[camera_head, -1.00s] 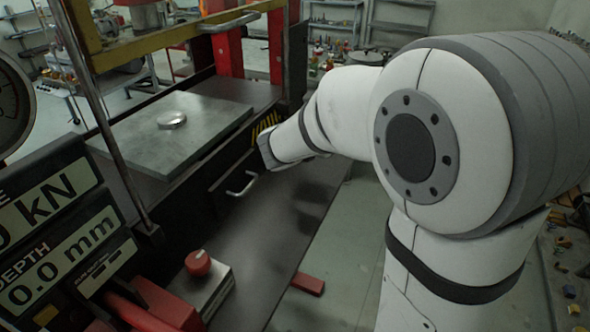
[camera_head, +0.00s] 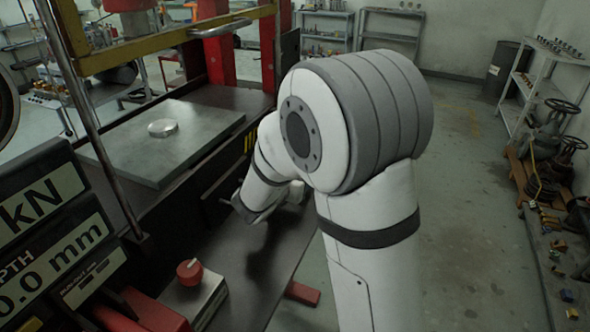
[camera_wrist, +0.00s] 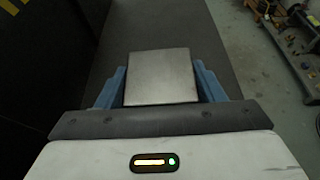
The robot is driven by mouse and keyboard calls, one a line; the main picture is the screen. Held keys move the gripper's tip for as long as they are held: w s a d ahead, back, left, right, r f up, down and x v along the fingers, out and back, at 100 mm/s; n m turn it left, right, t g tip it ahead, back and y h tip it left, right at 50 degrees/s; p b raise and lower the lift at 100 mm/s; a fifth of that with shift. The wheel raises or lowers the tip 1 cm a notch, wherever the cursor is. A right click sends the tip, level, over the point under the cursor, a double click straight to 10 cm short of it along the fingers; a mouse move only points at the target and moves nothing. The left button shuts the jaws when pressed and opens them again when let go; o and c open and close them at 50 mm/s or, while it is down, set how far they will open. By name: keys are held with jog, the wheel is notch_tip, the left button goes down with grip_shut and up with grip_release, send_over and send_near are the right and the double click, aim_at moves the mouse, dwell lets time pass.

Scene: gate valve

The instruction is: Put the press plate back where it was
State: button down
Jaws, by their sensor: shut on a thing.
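A square, flat grey metal piece, which looks like the press plate (camera_wrist: 160,77), sits between the two blue fingers of my gripper (camera_wrist: 161,84) in the wrist view. The fingers touch or nearly touch its left and right sides, and it is held above a dark surface. In the head view my wrist is low beside the press front, and the fingers and held plate are hidden there. The press bed (camera_head: 170,165) is a wide grey slab with a small round metal disc (camera_head: 163,128) on it.
A yellow press frame (camera_head: 150,45) with a metal handle (camera_head: 220,29) stands over the bed. A red knob (camera_head: 189,271) on a metal box and a readout panel (camera_head: 60,225) are at lower left. A red block (camera_head: 302,293) lies near the dark bench edge.

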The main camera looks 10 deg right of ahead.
jog(key=shift+f, duration=0.55)
jog(key=shift+f, duration=0.15)
jog(key=shift+c, duration=1.9)
grip_release()
jog(key=shift+f, duration=0.1)
